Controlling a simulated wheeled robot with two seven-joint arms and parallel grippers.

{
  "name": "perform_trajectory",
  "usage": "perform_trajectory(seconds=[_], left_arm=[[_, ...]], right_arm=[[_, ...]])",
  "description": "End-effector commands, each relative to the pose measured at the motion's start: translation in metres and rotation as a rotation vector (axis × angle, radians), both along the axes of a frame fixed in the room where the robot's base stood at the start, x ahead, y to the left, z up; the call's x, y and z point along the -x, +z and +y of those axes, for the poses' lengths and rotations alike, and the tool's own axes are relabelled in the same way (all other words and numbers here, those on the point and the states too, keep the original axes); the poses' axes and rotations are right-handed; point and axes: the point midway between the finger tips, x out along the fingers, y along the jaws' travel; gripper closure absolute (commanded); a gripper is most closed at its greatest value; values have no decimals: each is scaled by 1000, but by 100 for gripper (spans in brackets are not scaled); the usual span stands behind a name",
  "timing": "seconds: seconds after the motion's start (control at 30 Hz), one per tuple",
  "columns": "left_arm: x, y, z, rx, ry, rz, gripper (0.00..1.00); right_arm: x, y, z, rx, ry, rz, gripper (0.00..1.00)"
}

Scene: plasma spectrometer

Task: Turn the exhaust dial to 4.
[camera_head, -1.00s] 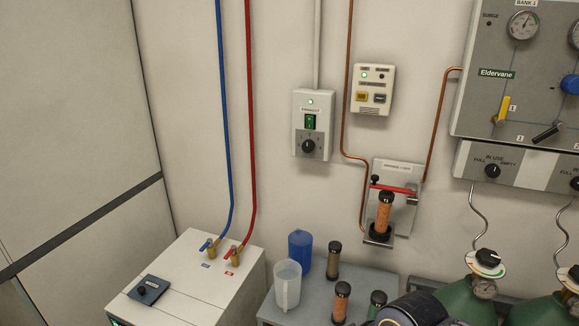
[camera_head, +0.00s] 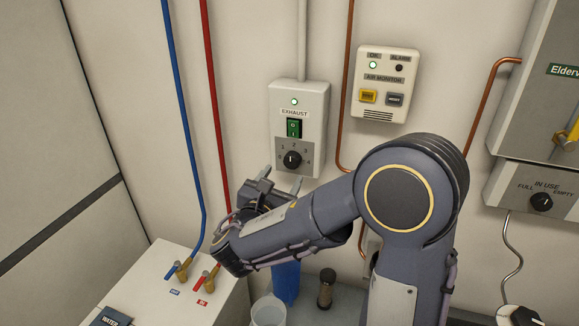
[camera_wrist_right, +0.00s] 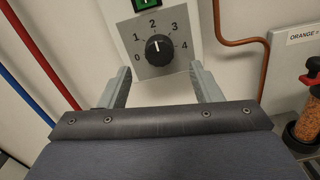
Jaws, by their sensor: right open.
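The exhaust dial (camera_head: 292,159) is a round black knob on a grey plate in the lower part of the white exhaust box (camera_head: 312,100) on the wall. In the right wrist view the dial (camera_wrist_right: 159,49) has a scale from 0 to 4 around it. Its short white mark points upward, roughly toward 2; the exact setting is hard to read. My right gripper (camera_head: 282,177) is open and empty just below and in front of the dial. In the wrist view its fingers (camera_wrist_right: 160,70) stand left and right below the knob, apart from it. My left gripper is not in view.
A green switch (camera_head: 293,128) sits above the dial. The air monitor (camera_head: 383,85) and a copper pipe are to the right. Blue and red pipes (camera_head: 212,100) run down at left to valves on a white cabinet (camera_head: 150,290). Cups and a brown cylinder stand below my arm.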

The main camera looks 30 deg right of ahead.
Motion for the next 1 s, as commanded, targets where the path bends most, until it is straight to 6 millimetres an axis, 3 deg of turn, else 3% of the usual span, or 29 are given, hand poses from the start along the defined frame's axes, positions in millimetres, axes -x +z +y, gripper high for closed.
perform_trajectory(seconds=[0.3,0.67,1.0], left_arm=[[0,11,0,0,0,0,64],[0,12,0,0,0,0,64],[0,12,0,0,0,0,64]], right_arm=[[-29,1,-35,-3,-3,0,42],[-34,0,-40,-4,0,0,42],[-33,0,-40,-5,-1,1,85]])
